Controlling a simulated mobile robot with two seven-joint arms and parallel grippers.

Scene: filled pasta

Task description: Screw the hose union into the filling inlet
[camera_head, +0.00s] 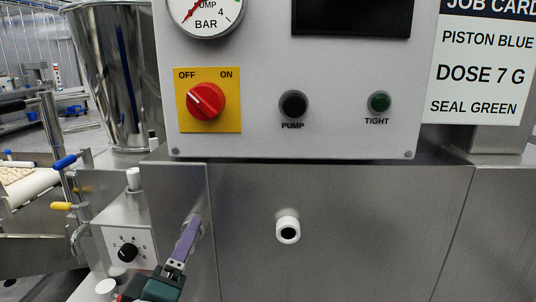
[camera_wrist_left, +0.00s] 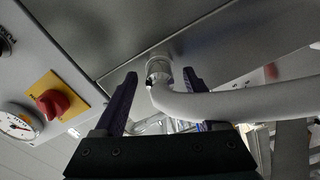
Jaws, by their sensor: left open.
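My left gripper (camera_head: 190,228) has purple fingers and reaches up to the lower steel panel from below. In the left wrist view its fingers (camera_wrist_left: 158,78) are open, one on each side of the metal hose union (camera_wrist_left: 158,72). The union sits at the end of a bent white-grey hose (camera_wrist_left: 235,103) and meets the steel panel; I cannot tell whether it is threaded in. In the head view the fingers largely hide it. My right gripper is not in view.
A small dial box (camera_head: 127,250) stands left of my gripper. The panel right of the white fitting is clear.

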